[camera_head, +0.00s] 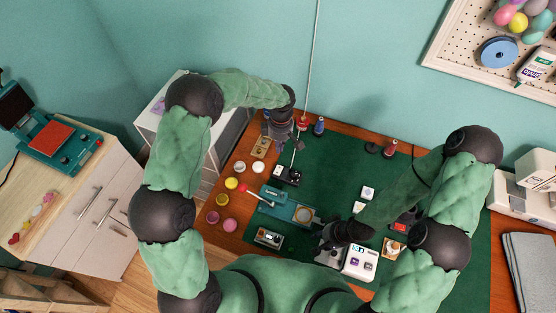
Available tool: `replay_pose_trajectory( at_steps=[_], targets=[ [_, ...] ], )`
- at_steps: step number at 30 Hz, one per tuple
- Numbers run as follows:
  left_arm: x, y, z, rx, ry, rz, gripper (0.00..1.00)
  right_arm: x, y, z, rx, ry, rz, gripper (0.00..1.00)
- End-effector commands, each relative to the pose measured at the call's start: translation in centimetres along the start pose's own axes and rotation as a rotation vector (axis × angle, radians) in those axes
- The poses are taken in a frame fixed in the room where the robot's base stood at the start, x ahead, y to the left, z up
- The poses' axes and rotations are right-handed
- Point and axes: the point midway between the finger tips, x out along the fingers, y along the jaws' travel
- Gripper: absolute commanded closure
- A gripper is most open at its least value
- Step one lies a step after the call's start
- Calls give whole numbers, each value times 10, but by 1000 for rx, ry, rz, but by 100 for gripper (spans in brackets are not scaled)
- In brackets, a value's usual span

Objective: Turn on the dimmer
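I cannot tell for sure which device is the dimmer. A small black box with light round parts on top (287,175) lies on the green mat, below my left gripper in the picture. A small pale box with a dark face (268,238) lies near the mat's lower left edge. My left gripper (279,136) points down over the table's back left, above the black box in the picture and beside a wooden block. My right gripper (326,252) is low over the mat's front, left of a white device. The fingers of both are too small to read.
A teal device with a lever (285,206) lies mid-left on the green mat (345,150). A white device (360,262) is at the front. Yellow and pink pots (229,225) line the left edge. Thread spools (389,148) stand at the back. The mat's back middle is clear.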

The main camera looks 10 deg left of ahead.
Motion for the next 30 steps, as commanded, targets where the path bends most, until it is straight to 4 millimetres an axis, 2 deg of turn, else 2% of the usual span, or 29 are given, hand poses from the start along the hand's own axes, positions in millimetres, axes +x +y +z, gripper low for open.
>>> replay_pose_trajectory(
  at_steps=[1, 5, 17, 23, 30],
  targets=[
    [-6, 1, 0, 0, -1, -14, 100, -6, -2, 0, 0, 0, 0, 60],
    [-10, 2, 0, 1, -4, -33, 100, -9, -3, 0, 0, 0, 0, 60],
    [-6, 2, 0, 2, -4, -38, 100, -8, -3, 0, 0, 0, 0, 60],
    [17, 0, 1, 2, -5, -41, 100, -7, -2, 0, 0, 0, 0, 60],
    [61, -1, 1, 1, -5, -41, 100, -5, -2, 0, 0, 0, 0, 60]
  ],
)
